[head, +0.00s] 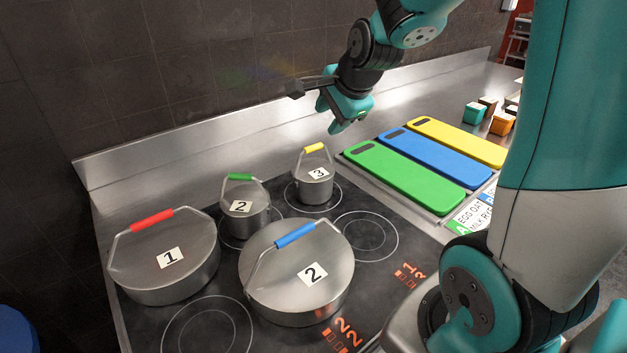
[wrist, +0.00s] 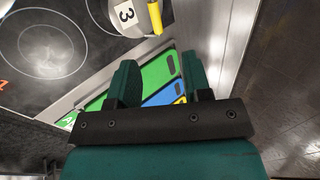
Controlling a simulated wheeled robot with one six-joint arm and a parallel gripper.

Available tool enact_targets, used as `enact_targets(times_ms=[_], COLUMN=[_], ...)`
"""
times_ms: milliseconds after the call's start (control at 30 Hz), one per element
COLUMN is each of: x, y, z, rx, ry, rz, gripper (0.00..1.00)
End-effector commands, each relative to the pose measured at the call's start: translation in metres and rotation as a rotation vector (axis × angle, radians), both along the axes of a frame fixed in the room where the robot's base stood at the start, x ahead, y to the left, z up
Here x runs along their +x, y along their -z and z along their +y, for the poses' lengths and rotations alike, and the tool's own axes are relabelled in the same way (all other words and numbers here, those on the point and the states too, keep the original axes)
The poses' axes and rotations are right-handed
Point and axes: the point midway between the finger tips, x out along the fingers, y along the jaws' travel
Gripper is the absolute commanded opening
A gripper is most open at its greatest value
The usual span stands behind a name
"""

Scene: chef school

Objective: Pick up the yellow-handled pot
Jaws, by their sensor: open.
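The yellow-handled pot (head: 316,183) is a small steel pot with a lid marked 3. It stands at the back right of the black cooktop, its yellow handle (head: 314,148) raised above the lid. Part of the pot shows at the top of the wrist view (wrist: 128,15), with its yellow handle (wrist: 155,17) to the right. My gripper (head: 333,127) is open and empty. In the head view it hangs above and a little to the right of the pot, clear of it. In the wrist view its two fingers (wrist: 158,78) are apart, below the pot in the picture.
A green-handled pot (head: 246,211) stands left of the yellow-handled one. Large red-handled (head: 165,265) and blue-handled (head: 297,275) pots are in front. Green (head: 400,178), blue (head: 437,158) and yellow (head: 458,143) boards lie to the right. A steel backsplash (head: 200,150) runs behind.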

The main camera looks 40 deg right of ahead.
Motion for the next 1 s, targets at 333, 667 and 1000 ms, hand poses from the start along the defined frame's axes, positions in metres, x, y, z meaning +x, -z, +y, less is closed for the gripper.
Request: enact_targets(times_ms=[333,667,1000], x=[0.035,0.047,0.063], y=[0.053,0.079,0.105], z=[-0.001,-0.004,-0.006], rx=[-0.001,0.001,-0.001], ry=[-0.003,-0.003,-0.003], rz=[0.003,0.006,0.001], gripper=[0.45,0.45,0.45])
